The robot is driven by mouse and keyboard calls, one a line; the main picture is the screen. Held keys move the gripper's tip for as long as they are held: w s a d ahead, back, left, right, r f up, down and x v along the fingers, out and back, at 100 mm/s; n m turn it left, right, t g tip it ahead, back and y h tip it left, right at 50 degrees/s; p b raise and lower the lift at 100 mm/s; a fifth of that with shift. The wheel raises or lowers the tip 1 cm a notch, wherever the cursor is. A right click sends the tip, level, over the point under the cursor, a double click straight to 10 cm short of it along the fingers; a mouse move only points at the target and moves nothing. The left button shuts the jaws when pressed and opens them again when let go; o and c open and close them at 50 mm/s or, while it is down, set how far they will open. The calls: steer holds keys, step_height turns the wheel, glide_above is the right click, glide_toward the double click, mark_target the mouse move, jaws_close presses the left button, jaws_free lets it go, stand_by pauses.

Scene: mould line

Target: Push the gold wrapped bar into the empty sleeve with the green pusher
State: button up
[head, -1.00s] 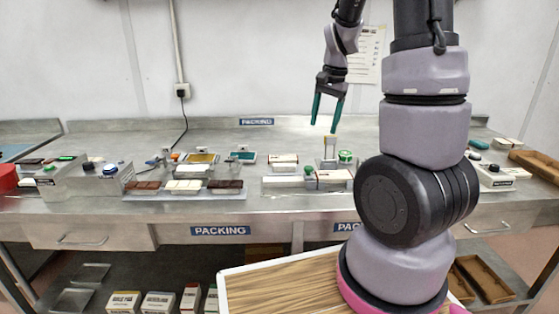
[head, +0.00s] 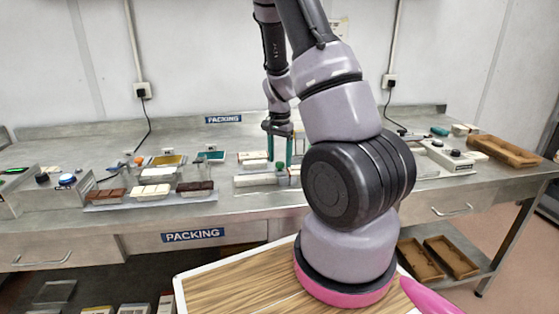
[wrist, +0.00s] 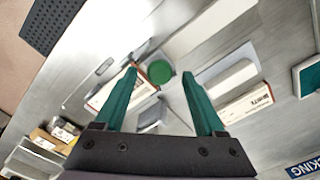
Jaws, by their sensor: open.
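My gripper (head: 280,161) is open above the middle of the bench, its green fingers pointing down. In the wrist view, a round green top (wrist: 160,72), likely the pusher's knob, shows between the fingertips (wrist: 158,75). In the head view a small green top (head: 279,166) shows between the fingers. Whether the fingers touch it cannot be told. A white printed carton (wrist: 245,105) lies to the right in the wrist view, and another pale carton (wrist: 100,98) partly behind the left finger. I cannot make out which is the empty sleeve, nor the gold wrapped bar.
A tray with brown and white bars (head: 152,191) lies left on the bench. A grey block (wrist: 150,116) sits near the gripper. The bench front strip is mostly clear.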

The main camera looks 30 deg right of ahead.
steer(key=shift+f, duration=0.55)
jaws_close()
stand_by(1.1)
